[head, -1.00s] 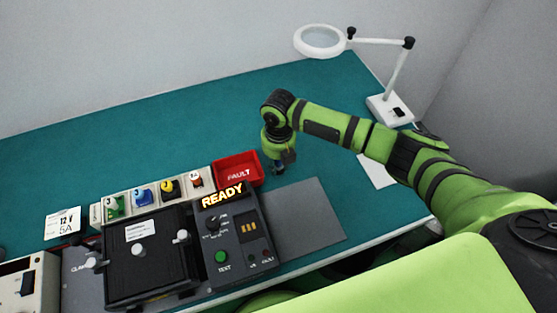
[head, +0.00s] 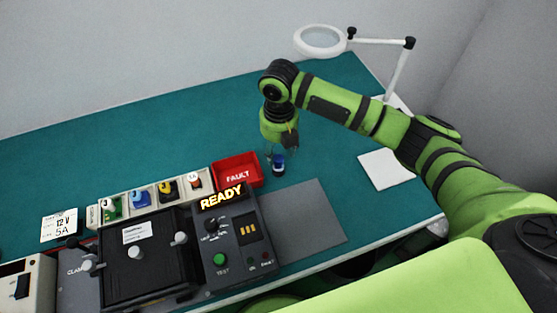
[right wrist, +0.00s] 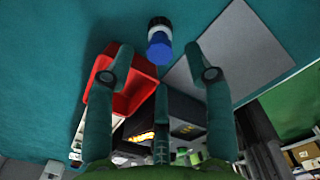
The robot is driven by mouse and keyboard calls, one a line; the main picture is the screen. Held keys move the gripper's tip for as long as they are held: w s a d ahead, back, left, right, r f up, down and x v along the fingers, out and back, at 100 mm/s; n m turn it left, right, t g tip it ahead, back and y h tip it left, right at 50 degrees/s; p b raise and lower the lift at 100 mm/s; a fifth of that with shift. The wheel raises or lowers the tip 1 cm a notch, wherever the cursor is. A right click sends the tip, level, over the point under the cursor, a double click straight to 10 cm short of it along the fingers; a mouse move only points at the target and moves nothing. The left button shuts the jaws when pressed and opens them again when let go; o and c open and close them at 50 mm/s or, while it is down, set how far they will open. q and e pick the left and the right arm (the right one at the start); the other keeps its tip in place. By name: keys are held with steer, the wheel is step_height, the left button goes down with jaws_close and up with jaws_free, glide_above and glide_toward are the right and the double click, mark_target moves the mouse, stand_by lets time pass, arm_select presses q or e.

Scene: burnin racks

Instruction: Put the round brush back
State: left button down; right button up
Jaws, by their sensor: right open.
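A short round piece, blue at one end with a white band and a black end, stands on the teal bench right of the red tray. It shows in the head view (head: 279,165) and the right wrist view (right wrist: 159,48). It may be the round brush; I cannot make out bristles. My right gripper (head: 277,150) is open just above and behind it, pointing down. In the right wrist view the spread fingers are empty, with the blue end near the gap between their tips. My left gripper is not in view.
A red FAULT tray (head: 238,170), a rack of numbered slots (head: 152,196), and a tester reading READY (head: 235,240) beside a black clamp box (head: 150,262) stand at the front left. A grey mat (head: 305,222) lies right of the tester. A magnifier lamp (head: 320,41) stands behind. The bench's back left is clear.

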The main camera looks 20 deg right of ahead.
mark_target(279, 159)
step_height(279, 159, up, 5)
steer(key=shift+r+b, duration=0.1)
steer(key=shift+b, duration=0.25)
steer(key=shift+s, duration=0.1)
stand_by(0.3)
